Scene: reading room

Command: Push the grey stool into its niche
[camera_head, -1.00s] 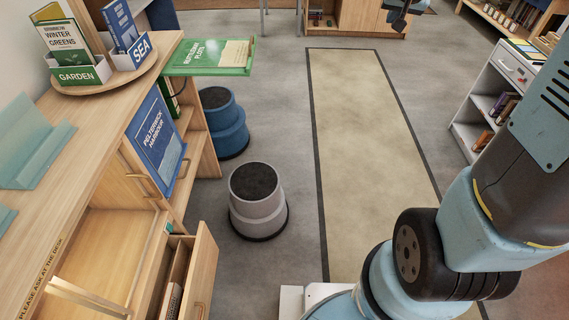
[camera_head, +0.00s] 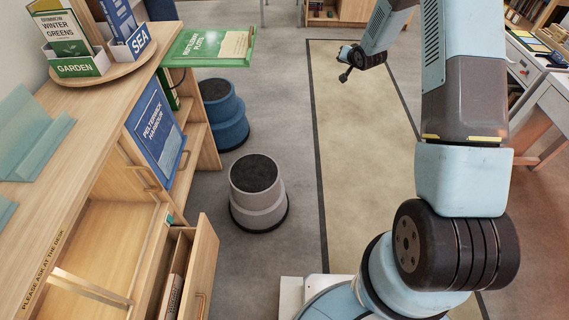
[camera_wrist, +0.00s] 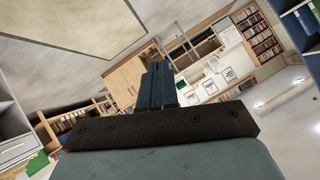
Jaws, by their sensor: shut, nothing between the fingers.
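The grey stool (camera_head: 257,193) stands upright on the carpet in the head view, right of the wooden desk. It has a dark round top and a wider base. A niche for it cannot be made out for certain; the desk side beyond the open drawer is partly hidden. My gripper (camera_head: 345,76) is above the beige floor strip, well beyond the stool and to its right, touching nothing. In the wrist view its fingers (camera_wrist: 157,86) are together and empty, with shelves and a wall beyond.
A blue stool (camera_head: 224,115) stands behind the grey one. An open drawer (camera_head: 202,270) juts from the desk (camera_head: 85,205) at the near left. A green board (camera_head: 210,46) overhangs the desk's end. The beige strip (camera_head: 350,150) is clear floor.

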